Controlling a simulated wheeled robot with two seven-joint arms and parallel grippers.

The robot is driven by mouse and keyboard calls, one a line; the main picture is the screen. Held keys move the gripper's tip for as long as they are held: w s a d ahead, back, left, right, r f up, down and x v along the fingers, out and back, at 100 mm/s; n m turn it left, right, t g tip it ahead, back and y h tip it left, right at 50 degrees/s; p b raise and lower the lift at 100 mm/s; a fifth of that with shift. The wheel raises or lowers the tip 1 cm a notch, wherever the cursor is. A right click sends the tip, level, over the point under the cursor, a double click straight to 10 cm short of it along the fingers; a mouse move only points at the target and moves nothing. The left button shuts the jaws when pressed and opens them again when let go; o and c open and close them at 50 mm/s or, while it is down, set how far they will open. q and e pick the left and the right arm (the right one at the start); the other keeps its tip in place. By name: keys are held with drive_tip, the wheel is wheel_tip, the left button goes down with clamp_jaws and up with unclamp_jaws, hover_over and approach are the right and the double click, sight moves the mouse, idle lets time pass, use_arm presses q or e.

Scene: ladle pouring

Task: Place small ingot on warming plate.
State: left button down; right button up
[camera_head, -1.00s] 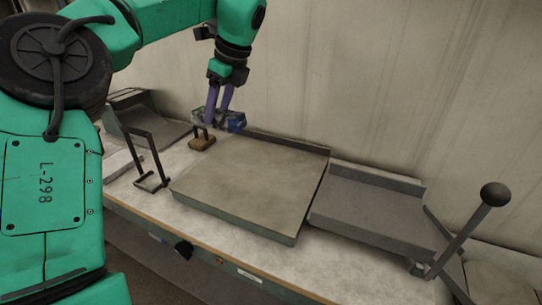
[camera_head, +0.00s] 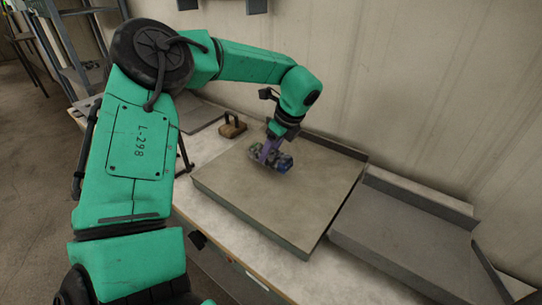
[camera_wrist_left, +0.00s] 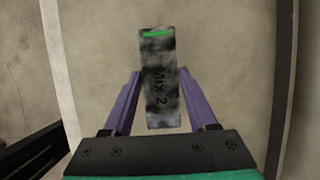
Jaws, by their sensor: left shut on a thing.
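My left gripper (camera_head: 268,151) is shut on a small ingot (camera_head: 282,163), a mottled grey-blue bar. In the left wrist view the ingot (camera_wrist_left: 158,60) reads "Mix 2", has a green stripe at its far end, and sits between the purple fingers (camera_wrist_left: 155,90). The gripper and ingot are over the far part of a broad, flat grey-beige plate (camera_head: 265,205), which looks like the warming plate. Its bare surface also shows in the left wrist view (camera_wrist_left: 100,50). I cannot tell whether the ingot touches it. My right gripper is not in view.
A brown block with a dark handle (camera_head: 232,126) stands on the bench behind the plate's left corner. A darker grey tray (camera_head: 405,240) with a raised back edge lies to the right. The wall rises close behind. The plate's near part is clear.

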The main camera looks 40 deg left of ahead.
use_arm(q)
wheel_tip(320, 180, down, 2)
drive_tip(key=shift+s+f, duration=0.15)
drive_tip(key=shift+f, duration=0.1)
drive_tip(key=shift+d+f, duration=0.1)
drive_tip(key=shift+f, duration=0.05)
drive_tip(key=shift+c, duration=0.9)
unclamp_jaws()
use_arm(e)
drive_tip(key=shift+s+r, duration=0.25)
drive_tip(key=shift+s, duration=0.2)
use_arm(q)
drive_tip(key=shift+d+r, duration=0.1)
drive_tip(key=shift+r, duration=0.3)
drive_tip(key=b+v, duration=0.2)
drive_tip(key=v, duration=0.9)
drive_tip(key=shift+d, duration=0.1)
drive_tip(key=shift+r, duration=0.1)
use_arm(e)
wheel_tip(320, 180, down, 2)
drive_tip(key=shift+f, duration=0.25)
use_arm(q)
drive_tip(key=shift+r, duration=0.1)
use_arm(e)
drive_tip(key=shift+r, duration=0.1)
